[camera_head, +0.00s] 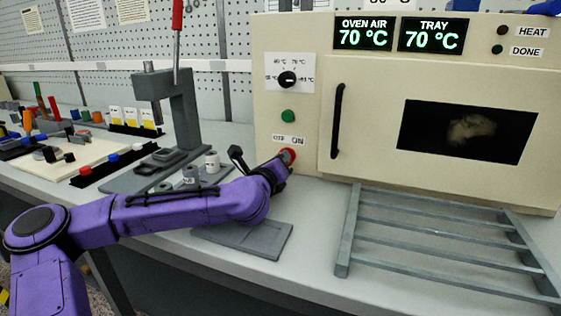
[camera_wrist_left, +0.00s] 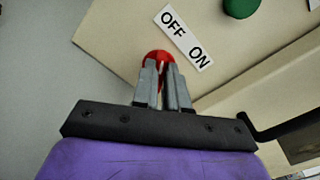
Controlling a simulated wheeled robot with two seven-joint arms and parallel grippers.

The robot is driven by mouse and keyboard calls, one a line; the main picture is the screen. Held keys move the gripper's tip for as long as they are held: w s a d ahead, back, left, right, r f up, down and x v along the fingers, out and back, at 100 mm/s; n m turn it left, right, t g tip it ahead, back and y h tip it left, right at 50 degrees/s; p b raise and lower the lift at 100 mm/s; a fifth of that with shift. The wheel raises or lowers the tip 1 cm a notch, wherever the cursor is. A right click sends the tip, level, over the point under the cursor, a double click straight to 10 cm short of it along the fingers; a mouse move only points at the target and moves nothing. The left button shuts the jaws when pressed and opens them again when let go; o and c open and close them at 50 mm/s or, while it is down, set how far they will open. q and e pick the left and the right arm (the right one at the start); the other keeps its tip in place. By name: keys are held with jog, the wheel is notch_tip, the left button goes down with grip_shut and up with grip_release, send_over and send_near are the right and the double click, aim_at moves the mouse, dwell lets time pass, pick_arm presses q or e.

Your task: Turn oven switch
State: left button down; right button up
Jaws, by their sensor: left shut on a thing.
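The oven (camera_head: 385,130) is a cream box with a closed door and a dark window. Its red switch (camera_head: 288,155) sits low on the front panel, below a label (camera_head: 289,140) reading OFF and ON. My left gripper (camera_head: 284,162) is at the switch. In the left wrist view the gripper's two grey fingers (camera_wrist_left: 163,84) are shut on the red switch (camera_wrist_left: 157,58), whose rim shows around the fingertips. The OFF ON label (camera_wrist_left: 185,38) is just beside it. The switch's exact angle is hidden by the fingers. My right gripper is not in view.
A green button (camera_head: 288,116) and a black dial (camera_head: 288,79) are above the switch. Displays read 70 °C. A grey rack (camera_head: 440,242) lies before the oven, and a flat grey tray (camera_head: 262,240) lies below my left arm. A press stand (camera_head: 180,105) is left.

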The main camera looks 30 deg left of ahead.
pick_arm(q)
jog(key=c, duration=1.2)
grip_release()
jog(key=shift+o, duration=0.2)
jog(key=shift+s, duration=0.1)
jog(key=b+v, duration=0.1)
jog(key=v, duration=0.9)
jog(key=shift+s, duration=0.2)
